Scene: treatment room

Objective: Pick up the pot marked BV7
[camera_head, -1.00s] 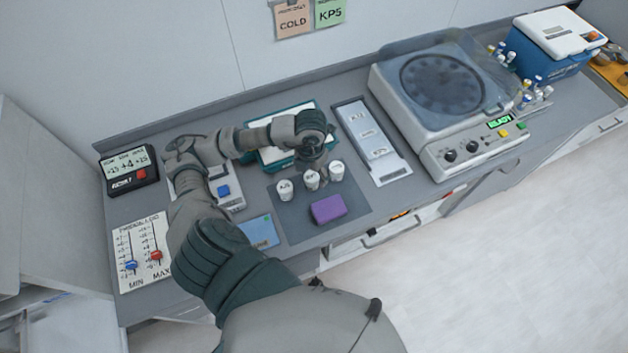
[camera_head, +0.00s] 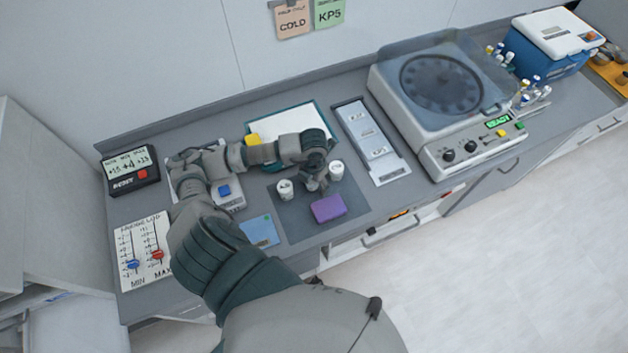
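White pots stand on a dark grey mat (camera_head: 293,228) in the middle of the counter. One pot (camera_head: 285,190) is on the left and another pot (camera_head: 336,170) on the right; their lid marks are too small to read surely. My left gripper (camera_head: 314,184) is lowered between these two, where a middle pot showed earlier. The gripper and wrist hide that middle pot, and I cannot tell whether the fingers are closed on it. The mark BV7 is not legible on any pot. My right gripper is not in view.
A purple block (camera_head: 328,208) lies on the mat in front of the pots. A labelled rack (camera_head: 386,171) and a centrifuge (camera_head: 440,90) stand to the right. A blue card (camera_head: 260,230) and a slider panel (camera_head: 143,250) lie left. A white-topped teal tray (camera_head: 303,114) is behind.

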